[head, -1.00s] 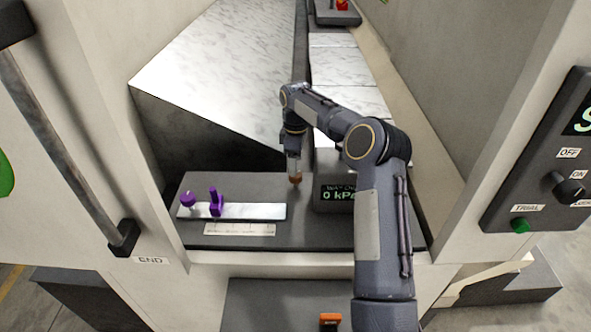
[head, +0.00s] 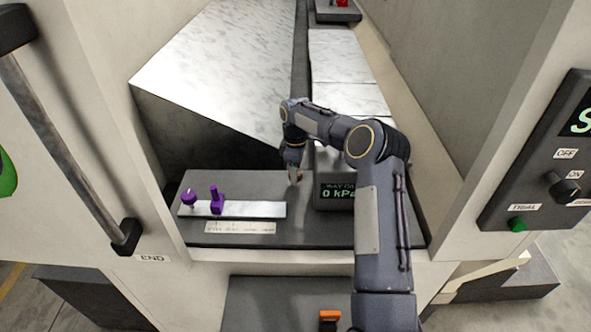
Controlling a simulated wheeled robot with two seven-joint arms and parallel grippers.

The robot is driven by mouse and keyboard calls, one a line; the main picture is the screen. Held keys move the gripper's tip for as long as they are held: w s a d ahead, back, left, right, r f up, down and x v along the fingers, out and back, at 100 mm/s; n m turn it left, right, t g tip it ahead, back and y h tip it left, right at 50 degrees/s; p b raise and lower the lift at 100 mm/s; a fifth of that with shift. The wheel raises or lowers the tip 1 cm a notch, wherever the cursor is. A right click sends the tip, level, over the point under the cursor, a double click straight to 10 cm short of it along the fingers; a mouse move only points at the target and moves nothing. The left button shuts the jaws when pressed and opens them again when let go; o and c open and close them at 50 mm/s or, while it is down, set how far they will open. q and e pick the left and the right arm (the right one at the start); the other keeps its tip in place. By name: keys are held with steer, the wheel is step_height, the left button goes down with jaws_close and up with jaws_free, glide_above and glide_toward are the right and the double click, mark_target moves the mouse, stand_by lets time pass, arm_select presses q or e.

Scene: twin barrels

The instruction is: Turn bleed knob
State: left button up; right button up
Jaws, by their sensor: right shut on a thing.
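My right gripper (head: 295,172) reaches down over the dark plate (head: 310,228), just left of the gauge box (head: 333,194) that reads 0 kPa. It is shut on a small brown knob (head: 298,178), which is mostly hidden by the fingers. I take this to be the bleed knob, but no label on it is readable. My left gripper is not in view.
A pale strip (head: 255,210) with a purple knob (head: 189,198) and a purple clamp-like piece (head: 217,200) lies to the left. White side walls and a marble-topped block (head: 215,75) enclose the space. A control panel (head: 540,170) stands at the right.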

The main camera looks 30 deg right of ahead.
steer(key=shift+n, duration=0.3)
steer(key=n, duration=0.2)
steer(key=shift+n, duration=2.3)
steer(key=shift+r, duration=0.1)
steer(key=o, duration=1)
step_height(320, 180, up, 8)
steer(key=shift+w+f+b, duration=0.1)
steer(key=shift+f+b, duration=0.05)
steer(key=shift+b, duration=0.7)
steer(key=shift+f, duration=0.1)
